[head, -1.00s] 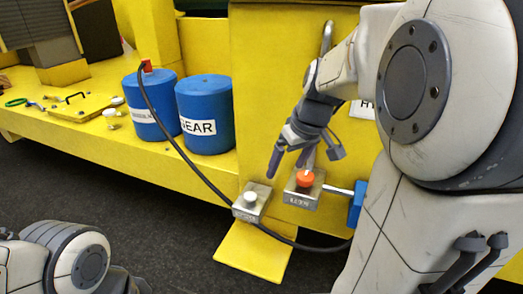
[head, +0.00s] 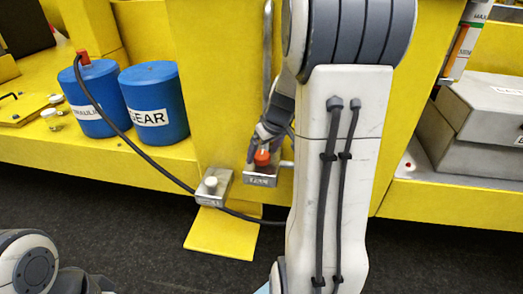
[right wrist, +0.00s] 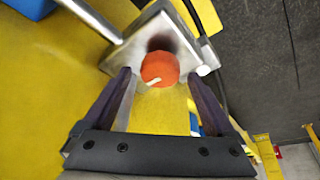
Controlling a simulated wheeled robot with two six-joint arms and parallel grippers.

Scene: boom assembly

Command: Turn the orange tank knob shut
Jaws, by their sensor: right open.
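The orange knob (head: 262,158) sits on a small silver block (head: 260,179) with a label too small to read, on the yellow front panel. My right gripper (head: 264,142) is right at the knob. In the right wrist view the round orange knob (right wrist: 160,67) shows a small white mark. There my right gripper (right wrist: 159,77) is open, its dark fingers on either side of the knob's lower part, with visible gaps and no clear contact. My left gripper is out of view.
A second silver block with a white knob (head: 211,182) stands just left, beside a black hose (head: 150,158). Two blue tanks (head: 155,100) stand on the yellow ledge. A grey box (head: 480,115) is at the right. A yellow flap (head: 222,235) hangs below.

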